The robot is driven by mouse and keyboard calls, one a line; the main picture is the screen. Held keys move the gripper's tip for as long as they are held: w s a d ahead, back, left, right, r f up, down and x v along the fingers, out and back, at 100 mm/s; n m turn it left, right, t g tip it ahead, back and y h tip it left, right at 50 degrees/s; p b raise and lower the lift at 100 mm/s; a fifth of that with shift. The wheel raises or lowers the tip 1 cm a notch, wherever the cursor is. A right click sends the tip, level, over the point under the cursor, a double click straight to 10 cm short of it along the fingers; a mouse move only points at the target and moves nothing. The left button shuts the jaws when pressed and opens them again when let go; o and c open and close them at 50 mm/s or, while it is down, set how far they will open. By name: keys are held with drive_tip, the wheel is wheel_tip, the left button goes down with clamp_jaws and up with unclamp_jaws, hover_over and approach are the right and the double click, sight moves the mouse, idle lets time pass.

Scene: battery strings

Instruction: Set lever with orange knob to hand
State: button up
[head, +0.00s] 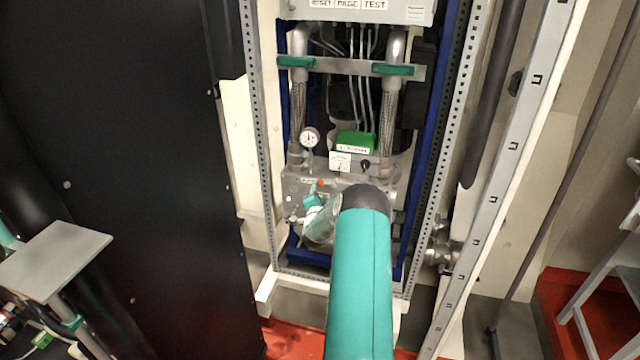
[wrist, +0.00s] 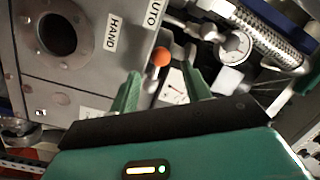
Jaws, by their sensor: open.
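The orange knob (wrist: 161,56) of the lever shows in the wrist view, in front of a grey panel (wrist: 80,85). It also shows small in the head view (head: 320,183). A HAND label (wrist: 113,33) and a partly cut-off AUTO label (wrist: 153,13) are on the panel, up and left of the knob. My gripper (wrist: 162,66) is open, its two green fingers on either side of the knob in the picture. I cannot tell whether they touch it. In the head view my gripper (head: 311,202) is just below the knob. Most of the lever's stem is hard to make out.
A pressure gauge (wrist: 235,46) and a braided hose (wrist: 270,40) are right of the knob; the gauge also shows in the head view (head: 309,138). A green box (head: 355,142) sits above. The cabinet's perforated posts (head: 258,120) stand at both sides.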

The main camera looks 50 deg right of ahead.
sight(320, 185)
drive_tip(key=shift+x, duration=3.5)
drive_tip(key=shift+w+r, duration=0.1)
drive_tip(key=shift+a, duration=0.1)
drive_tip(key=c, duration=1)
